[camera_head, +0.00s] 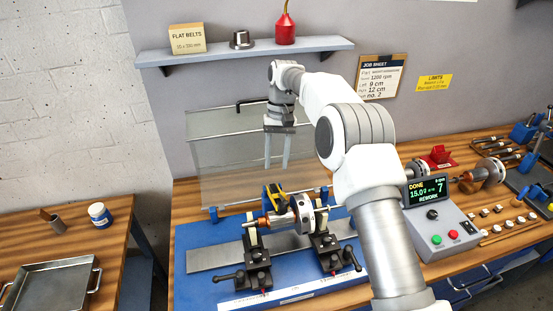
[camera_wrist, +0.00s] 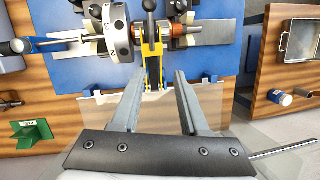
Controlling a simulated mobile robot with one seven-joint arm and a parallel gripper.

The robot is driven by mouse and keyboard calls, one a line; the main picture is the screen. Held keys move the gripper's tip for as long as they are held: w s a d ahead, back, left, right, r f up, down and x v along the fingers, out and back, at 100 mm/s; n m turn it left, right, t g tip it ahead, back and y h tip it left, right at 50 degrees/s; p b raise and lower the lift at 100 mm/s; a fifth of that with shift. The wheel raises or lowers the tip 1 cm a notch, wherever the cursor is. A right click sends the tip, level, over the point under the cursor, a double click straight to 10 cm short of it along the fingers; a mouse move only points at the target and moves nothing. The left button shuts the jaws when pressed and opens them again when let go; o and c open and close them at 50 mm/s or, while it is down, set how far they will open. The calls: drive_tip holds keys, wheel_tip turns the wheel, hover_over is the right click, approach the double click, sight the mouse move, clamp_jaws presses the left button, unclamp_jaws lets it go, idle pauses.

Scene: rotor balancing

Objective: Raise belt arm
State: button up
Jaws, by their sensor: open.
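The belt arm (camera_head: 274,198), yellow and black, stands at the rotor on the blue balancing machine. In the wrist view the yellow belt arm (camera_wrist: 152,62) lies just ahead of my fingertips, roughly between them in the picture. The rotor (camera_head: 304,213), with a light metal disc and a copper-coloured part, rests across two black supports; its disc shows in the wrist view (camera_wrist: 118,32). My gripper (camera_head: 277,165) points down above and behind the rotor, open and empty. Its two fingers also show in the wrist view (camera_wrist: 160,78), apart from the belt arm as far as I can tell.
A clear guard panel (camera_head: 222,150) with a black handle stands behind the machine, close to my gripper. A control box (camera_head: 438,215) reading "DONE" and "REWORK" sits right. A shelf (camera_head: 245,50) is above. A side table with a metal tray (camera_head: 50,283) is left.

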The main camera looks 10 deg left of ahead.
drive_tip(key=v, duration=0.7)
drive_tip(key=shift+r, duration=0.15)
idle(0.3)
drive_tip(key=shift+r, duration=0.1)
idle(0.3)
